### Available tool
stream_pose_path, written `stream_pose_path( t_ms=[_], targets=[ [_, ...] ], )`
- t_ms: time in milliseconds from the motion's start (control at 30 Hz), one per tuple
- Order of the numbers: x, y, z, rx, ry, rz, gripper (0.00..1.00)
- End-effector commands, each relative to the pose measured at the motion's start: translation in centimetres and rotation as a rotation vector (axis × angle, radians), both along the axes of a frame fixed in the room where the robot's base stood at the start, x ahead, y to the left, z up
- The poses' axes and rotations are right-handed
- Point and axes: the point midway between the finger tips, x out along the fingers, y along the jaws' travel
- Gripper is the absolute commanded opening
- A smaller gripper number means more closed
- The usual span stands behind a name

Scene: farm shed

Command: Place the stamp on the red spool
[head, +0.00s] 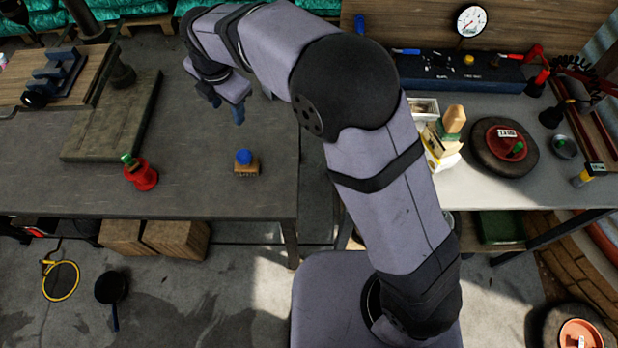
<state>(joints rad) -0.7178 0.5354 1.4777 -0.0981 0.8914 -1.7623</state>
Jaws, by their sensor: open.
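The stamp (245,164), a small brown block with a round blue knob on top, stands upright on the dark grey table (200,195) near its right front part. The red spool (143,178) stands to the left of the stamp on the same table; a small green piece shows at its top. My gripper (226,106) is above the table, behind and a little left of the stamp in the picture. It is open, its blue fingertips point down, and nothing shows between them. The stamp and the spool are apart, and both are clear of my gripper.
A greenish slab (112,118) lies left of my gripper, with a wooden board (88,62) holding a dark fixture beyond it. The table between spool and stamp is bare. On the right, a light bench (480,190) holds a red dish (508,140) and small boxes.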

Motion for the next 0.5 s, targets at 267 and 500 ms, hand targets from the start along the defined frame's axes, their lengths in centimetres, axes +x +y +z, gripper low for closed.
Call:
stream_pose_path(
  t_ms=[267, 500],
  targets=[
    [-2.9, -17.5, -1.0, 0.117, 0.134, -0.994, 0.45],
    [-10.6, -28.2, -3.0, 0.199, 0.199, -1.819, 0.45]
  ],
)
